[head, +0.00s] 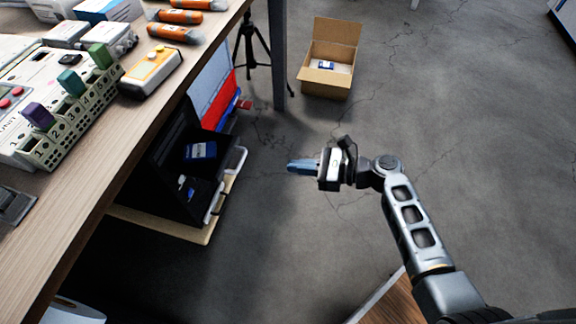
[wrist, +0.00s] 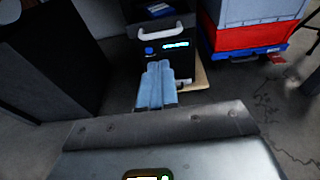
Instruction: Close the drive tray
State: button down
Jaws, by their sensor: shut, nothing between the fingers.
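The black drive unit (head: 165,165) stands under the workbench. Its drive tray, with a white handle (head: 236,160), sticks out towards my gripper, and a blue item (head: 201,150) lies in it. In the wrist view the white handle (wrist: 165,28) is ahead of the fingers, above a dark front with a blue knob (wrist: 149,50) and a lit display (wrist: 176,44). My gripper (head: 290,166) is shut and empty, its blue fingers (wrist: 157,72) pointing at the unit. It is apart from the handle, to its right in the head view.
The wooden workbench top (head: 110,160) overhangs the unit. Behind the unit are a red and blue crate (head: 212,95) and a tripod (head: 252,45). An open cardboard box (head: 325,85) stands on the floor. The floor around my gripper is clear.

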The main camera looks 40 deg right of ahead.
jog(key=b, duration=0.3)
send_near(200, 151)
jog(key=s+d+f, duration=0.2)
jog(key=s+d, duration=0.2)
jog(key=s, duration=0.1)
jog(key=shift+w+a+f+b, duration=0.15)
jog(key=shift+w+a+b, duration=0.15)
jog(key=shift+a, duration=0.1)
jog(key=x, duration=0.4)
jog(key=r+b+x, duration=0.1)
jog(key=x, duration=0.3)
jog(key=r+b+x, duration=0.1)
jog(key=x, duration=0.4)
jog(key=shift+w+r, duration=0.25)
jog(key=shift+w, duration=0.05)
jog(key=shift+w+a, duration=0.25)
jog(key=shift+w, duration=0.05)
jog(key=shift+w+a+r, duration=0.15)
jog(key=shift+r, duration=0.05)
jog(key=shift+a, duration=0.1)
jog(key=shift+r, duration=0.1)
